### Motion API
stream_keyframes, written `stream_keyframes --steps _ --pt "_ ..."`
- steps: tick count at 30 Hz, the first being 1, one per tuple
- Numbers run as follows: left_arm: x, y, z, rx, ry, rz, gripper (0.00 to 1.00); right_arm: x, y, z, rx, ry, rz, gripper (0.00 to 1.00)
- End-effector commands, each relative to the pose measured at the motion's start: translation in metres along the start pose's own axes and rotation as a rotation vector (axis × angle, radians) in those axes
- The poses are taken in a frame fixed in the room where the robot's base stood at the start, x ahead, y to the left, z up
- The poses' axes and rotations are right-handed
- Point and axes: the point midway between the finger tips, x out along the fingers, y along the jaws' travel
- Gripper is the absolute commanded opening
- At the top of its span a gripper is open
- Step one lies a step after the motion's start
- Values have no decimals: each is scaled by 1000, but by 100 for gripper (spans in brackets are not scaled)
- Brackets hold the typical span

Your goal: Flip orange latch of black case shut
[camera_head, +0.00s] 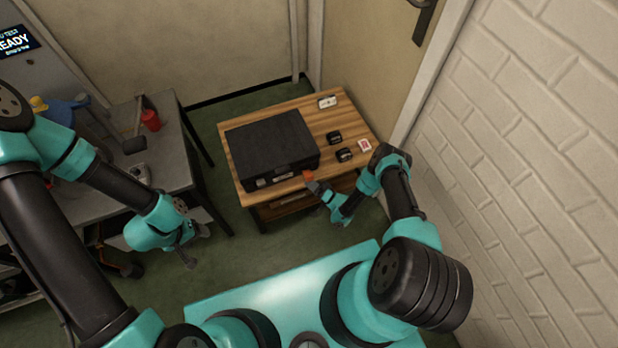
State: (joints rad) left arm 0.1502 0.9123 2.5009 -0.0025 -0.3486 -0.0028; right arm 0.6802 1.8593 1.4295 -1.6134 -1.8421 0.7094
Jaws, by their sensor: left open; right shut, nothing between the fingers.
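The black case (268,145) lies closed on the wooden table (233,180), its front side facing me. An orange latch (308,175) shows at the right end of its front. My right gripper (312,184) is shut and empty, with its tip at or very near the orange latch; I cannot tell if they touch. The gripper hides part of the latch, and its exact angle is too small to tell. My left gripper (196,250) is open and empty, low over the floor to the left of the wooden table.
Small black items (345,155), a red-and-white card (365,145) and a white box (327,101) lie on the table's right part. A grey bench (172,150) with a red cup (150,120) stands left. A brick wall (540,150) bounds the right.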

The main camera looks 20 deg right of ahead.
Motion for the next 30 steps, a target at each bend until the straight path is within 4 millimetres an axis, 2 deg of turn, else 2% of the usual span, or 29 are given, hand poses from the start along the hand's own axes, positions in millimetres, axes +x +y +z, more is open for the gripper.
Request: stream_keyframes --steps 30 --pt "0 0 0 0 0 0 62 10 -5 -10 -10 -5 -8 0"
